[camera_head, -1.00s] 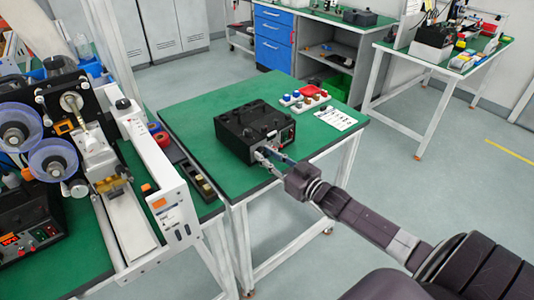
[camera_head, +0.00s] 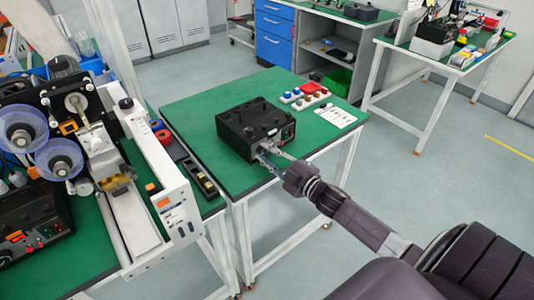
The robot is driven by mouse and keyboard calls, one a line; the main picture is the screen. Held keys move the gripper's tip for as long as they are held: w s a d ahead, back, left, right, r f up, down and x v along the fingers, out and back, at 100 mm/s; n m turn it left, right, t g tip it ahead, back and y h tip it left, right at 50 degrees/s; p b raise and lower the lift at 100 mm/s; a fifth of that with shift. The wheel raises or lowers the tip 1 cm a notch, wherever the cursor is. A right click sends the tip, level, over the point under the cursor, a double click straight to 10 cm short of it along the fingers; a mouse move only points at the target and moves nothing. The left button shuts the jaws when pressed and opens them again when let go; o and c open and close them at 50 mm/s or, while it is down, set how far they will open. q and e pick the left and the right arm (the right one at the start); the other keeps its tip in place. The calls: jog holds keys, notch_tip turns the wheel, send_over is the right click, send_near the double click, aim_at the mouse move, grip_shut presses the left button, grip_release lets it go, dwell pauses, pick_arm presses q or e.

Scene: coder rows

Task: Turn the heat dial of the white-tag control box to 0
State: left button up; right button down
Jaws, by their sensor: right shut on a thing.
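A black control box (camera_head: 248,124) stands on the green-topped middle table. A small panel with a red spot is at the right end of its front face. My right gripper (camera_head: 264,150) is at the lower front of this box, its fingers shut on what appears to be the dial there. The fingers hide the dial, so its setting cannot be read. My left gripper is not in view.
A tray of coloured knobs (camera_head: 305,96) and a white printed sheet (camera_head: 336,115) lie behind and right of the box. A machine with clear reels (camera_head: 60,160) and a second black unit (camera_head: 38,235) stand at left.

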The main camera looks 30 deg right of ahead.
jog(key=shift+n, duration=1.2)
jog(key=c, duration=1.7)
grip_release()
jog(key=shift+a, duration=0.1)
